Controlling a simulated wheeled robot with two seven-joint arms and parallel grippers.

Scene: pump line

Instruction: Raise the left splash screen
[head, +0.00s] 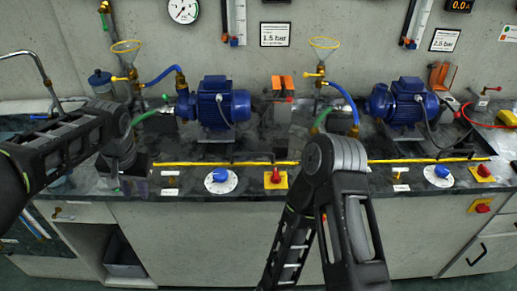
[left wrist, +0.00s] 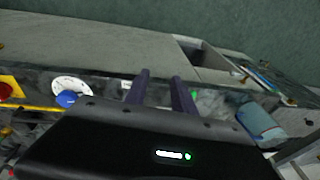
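The left splash screen shows as a long yellow edge bar (head: 205,164) with a black handle (head: 250,158), low along the front of the worktop before the left blue pump (head: 222,104). Its clear pane is hard to make out. My left gripper (head: 128,182) is at the left end of this bar, over the worktop's front edge, apart from the handle. In the left wrist view its two fingers (left wrist: 160,78) stand apart with nothing between them. The yellow bar (left wrist: 35,108) shows there at the left. My right gripper is out of view; only my right arm shows, bent at the middle front.
A blue knob (head: 220,175) and a red button on a yellow plate (head: 275,178) sit in front of the bar. A second yellow bar (head: 430,160) lies before the right pump (head: 404,102).

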